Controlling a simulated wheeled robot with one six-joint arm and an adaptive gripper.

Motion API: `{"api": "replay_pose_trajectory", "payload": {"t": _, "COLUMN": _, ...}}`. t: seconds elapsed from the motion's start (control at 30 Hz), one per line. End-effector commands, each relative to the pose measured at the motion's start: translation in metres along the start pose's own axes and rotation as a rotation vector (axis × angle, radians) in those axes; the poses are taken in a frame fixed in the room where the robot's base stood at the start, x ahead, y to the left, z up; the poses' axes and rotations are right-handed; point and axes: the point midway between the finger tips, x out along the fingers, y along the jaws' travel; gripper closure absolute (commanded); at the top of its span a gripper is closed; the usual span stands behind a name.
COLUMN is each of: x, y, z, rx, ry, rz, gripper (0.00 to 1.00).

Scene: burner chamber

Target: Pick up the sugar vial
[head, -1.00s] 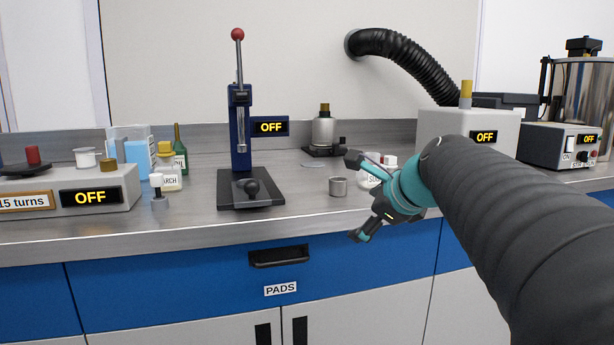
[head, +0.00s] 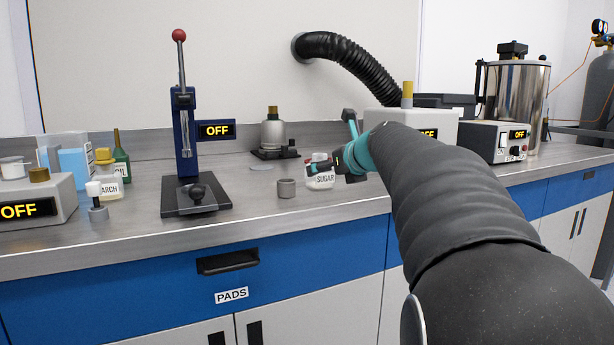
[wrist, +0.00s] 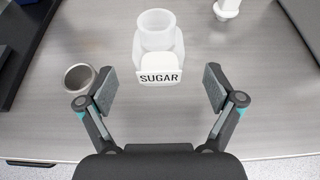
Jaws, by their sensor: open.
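The sugar vial (head: 321,174) is a small white jar with a "SUGAR" label, standing on the grey steel counter. It also shows in the wrist view (wrist: 158,50), upright, slightly beyond the fingertips and between their lines. My gripper (head: 335,160) is beside and partly in front of the vial in the head view. In the wrist view my gripper (wrist: 160,88) is open and empty, one finger to each side of the label, apart from the vial.
A small metal cup (wrist: 79,78) stands left of the vial, near the left finger. A dark blue press (head: 190,140) stands further left. A white object (wrist: 228,8) is at the upper right. A grey box (head: 430,120) stands behind my arm.

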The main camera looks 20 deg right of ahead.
Motion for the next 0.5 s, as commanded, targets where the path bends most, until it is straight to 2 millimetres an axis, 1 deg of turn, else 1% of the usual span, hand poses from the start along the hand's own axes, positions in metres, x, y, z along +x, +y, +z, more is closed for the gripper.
{"api": "replay_pose_trajectory", "payload": {"t": 0.03, "x": 0.004, "y": 0.001, "z": 0.0, "rx": -0.001, "ry": 0.0, "rz": 0.001, "gripper": 0.08}}
{"api": "replay_pose_trajectory", "payload": {"t": 0.27, "x": 0.014, "y": 0.001, "z": 0.0, "rx": -0.001, "ry": 0.0, "rz": 0.001, "gripper": 0.08}}
{"api": "replay_pose_trajectory", "payload": {"t": 0.37, "x": 0.026, "y": 0.001, "z": 0.0, "rx": 0.0, "ry": 0.001, "rz": 0.002, "gripper": 0.08}}
{"api": "replay_pose_trajectory", "payload": {"t": 0.5, "x": 0.046, "y": 0.002, "z": 0.0, "rx": -0.001, "ry": 0.001, "rz": 0.002, "gripper": 0.08}}
